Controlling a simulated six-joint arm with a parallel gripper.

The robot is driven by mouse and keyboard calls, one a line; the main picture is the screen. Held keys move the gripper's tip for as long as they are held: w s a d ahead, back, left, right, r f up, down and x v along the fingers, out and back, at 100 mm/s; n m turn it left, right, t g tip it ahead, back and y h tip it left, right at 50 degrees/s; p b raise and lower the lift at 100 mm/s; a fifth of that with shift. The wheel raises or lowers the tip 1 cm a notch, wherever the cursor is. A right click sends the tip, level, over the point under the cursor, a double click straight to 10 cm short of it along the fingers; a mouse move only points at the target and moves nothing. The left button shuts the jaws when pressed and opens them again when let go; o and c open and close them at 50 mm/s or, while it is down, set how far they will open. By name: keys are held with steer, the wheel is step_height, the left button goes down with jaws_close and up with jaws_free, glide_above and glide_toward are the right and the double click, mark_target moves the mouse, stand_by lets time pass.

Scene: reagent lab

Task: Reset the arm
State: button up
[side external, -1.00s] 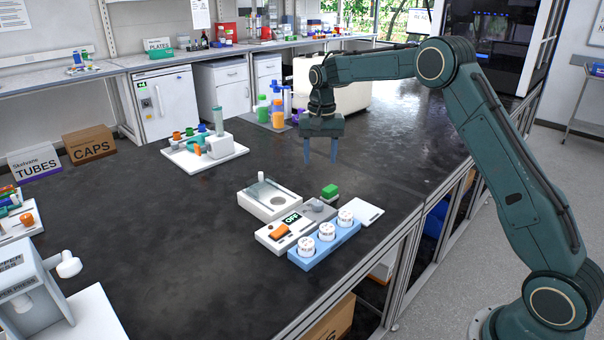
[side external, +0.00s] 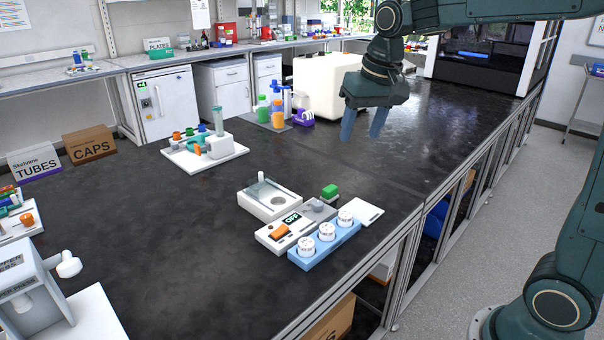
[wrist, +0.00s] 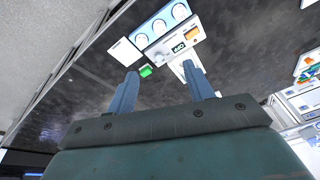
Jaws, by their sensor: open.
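My gripper (side external: 363,124) hangs in the air above the far right part of the black bench (side external: 330,165), tilted a little. Its two blue fingers are apart with nothing between them. In the wrist view the open fingers (wrist: 160,92) point toward the bench, with the white device and the blue holder beyond them. The device with the OFF display (side external: 283,232) stands on the bench below and in front of my gripper, well clear of it. The blue holder (side external: 325,248) beside it carries three white round pieces.
A green block (side external: 330,191) and a white plate (side external: 362,213) are near the device. A white tray with tubes (side external: 205,150) stands farther back. Bottles (side external: 270,110) and a cream box (side external: 330,85) stand behind my gripper. The right side of the bench is clear.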

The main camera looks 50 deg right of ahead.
steer(key=s+a+f+n+t, duration=0.1)
steer(key=s+a+n, duration=0.1)
steer(key=s, duration=0.8)
steer(key=s+a+f+n+t, duration=0.1)
steer(key=s+a+f+n, duration=0.1)
steer(key=s, duration=0.9)
steer(key=shift+f+t, duration=0.2)
steer(key=shift+t, duration=0.2)
